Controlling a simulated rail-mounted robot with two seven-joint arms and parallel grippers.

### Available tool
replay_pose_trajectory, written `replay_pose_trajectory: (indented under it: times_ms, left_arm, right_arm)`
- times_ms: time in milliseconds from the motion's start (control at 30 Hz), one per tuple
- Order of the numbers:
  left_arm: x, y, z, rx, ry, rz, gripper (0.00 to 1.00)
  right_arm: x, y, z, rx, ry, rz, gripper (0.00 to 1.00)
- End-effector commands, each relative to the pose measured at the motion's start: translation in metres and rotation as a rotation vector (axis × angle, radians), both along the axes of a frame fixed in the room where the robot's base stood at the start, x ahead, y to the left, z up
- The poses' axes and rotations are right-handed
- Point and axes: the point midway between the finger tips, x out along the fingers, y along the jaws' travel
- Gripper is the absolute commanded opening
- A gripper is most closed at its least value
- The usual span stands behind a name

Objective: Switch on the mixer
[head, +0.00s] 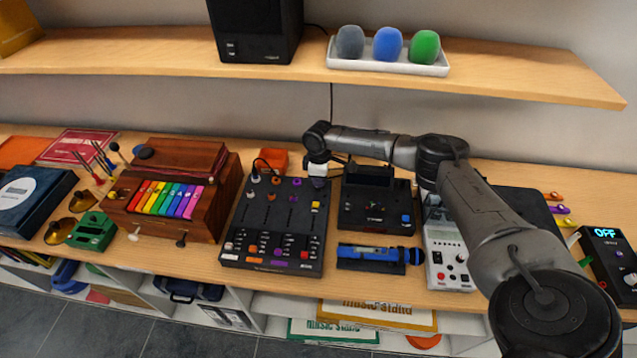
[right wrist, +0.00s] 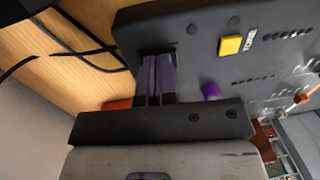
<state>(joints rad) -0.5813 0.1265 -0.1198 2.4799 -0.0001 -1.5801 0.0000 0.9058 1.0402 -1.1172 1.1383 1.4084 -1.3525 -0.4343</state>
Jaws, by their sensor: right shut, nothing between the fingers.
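The mixer (head: 262,217) is a dark panel with knobs, faders and coloured buttons, lying on the counter near the middle of the head view. My right gripper (head: 318,186) is at its back right corner, above the yellow button (head: 315,205). In the right wrist view my right gripper (right wrist: 157,60) is shut and empty, its purple fingertips at a dark spot near the edge of the mixer (right wrist: 200,30). The yellow button (right wrist: 230,45) and a purple knob (right wrist: 210,91) are beside the fingers. The fingertips hide what lies under them; contact is unclear. My left gripper is not in view.
A black device (head: 377,215) and a blue microphone (head: 368,253) lie right of the mixer. A wooden box with coloured keys (head: 168,199) stands to its left. An orange box (head: 273,161) and cables are behind. A shelf (head: 180,62) runs above.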

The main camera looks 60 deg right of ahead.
Motion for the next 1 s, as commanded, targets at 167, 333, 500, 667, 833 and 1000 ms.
replay_pose_trajectory:
  times_ms: [167,333,500,667,833,1000]
  left_arm:
    - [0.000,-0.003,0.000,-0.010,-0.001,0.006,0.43]
    - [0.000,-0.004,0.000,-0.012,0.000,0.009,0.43]
    - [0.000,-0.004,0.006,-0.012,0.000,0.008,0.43]
    - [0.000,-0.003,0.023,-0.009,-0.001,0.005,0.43]
    - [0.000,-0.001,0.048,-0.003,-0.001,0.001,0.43]
    - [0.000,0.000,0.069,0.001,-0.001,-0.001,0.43]
  right_arm:
    - [0.002,-0.002,0.002,0.002,-0.001,0.002,0.00]
    - [0.002,-0.002,0.002,0.003,-0.001,0.002,0.00]
    - [0.002,-0.002,0.008,0.003,-0.001,0.002,0.00]
    - [0.002,-0.004,0.026,0.004,0.000,0.001,0.00]
    - [0.003,-0.008,0.051,0.003,-0.001,-0.002,0.00]
    - [0.003,-0.011,0.073,0.003,0.001,-0.002,0.00]
